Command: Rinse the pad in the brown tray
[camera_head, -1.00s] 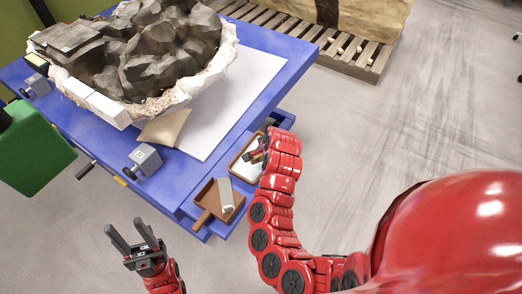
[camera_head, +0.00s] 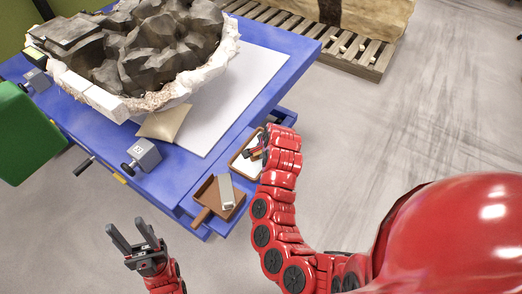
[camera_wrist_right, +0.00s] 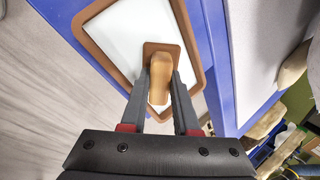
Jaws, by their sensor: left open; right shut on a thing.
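The brown tray (camera_wrist_right: 192,36) has a thin brown rim and a pale inside. It also shows in the head view (camera_head: 233,163), at the blue table's near right side, partly hidden by my right arm. My right gripper (camera_wrist_right: 160,82) is shut on the tan handle of the pad (camera_wrist_right: 149,46), whose brown square base shows over the tray's pale inside. I cannot tell whether the pad touches the tray's bottom. The right gripper is small in the head view (camera_head: 258,152). My left gripper (camera_head: 132,232) is open and empty, off the table's near edge.
A second brown tray with a handle (camera_head: 203,214) holds a grey block (camera_head: 226,190) close by. A large dark fossil (camera_head: 150,50) in a white jacket fills the table's far left. A tan bag (camera_head: 163,122) and a grey clamp block (camera_head: 144,154) lie nearer.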

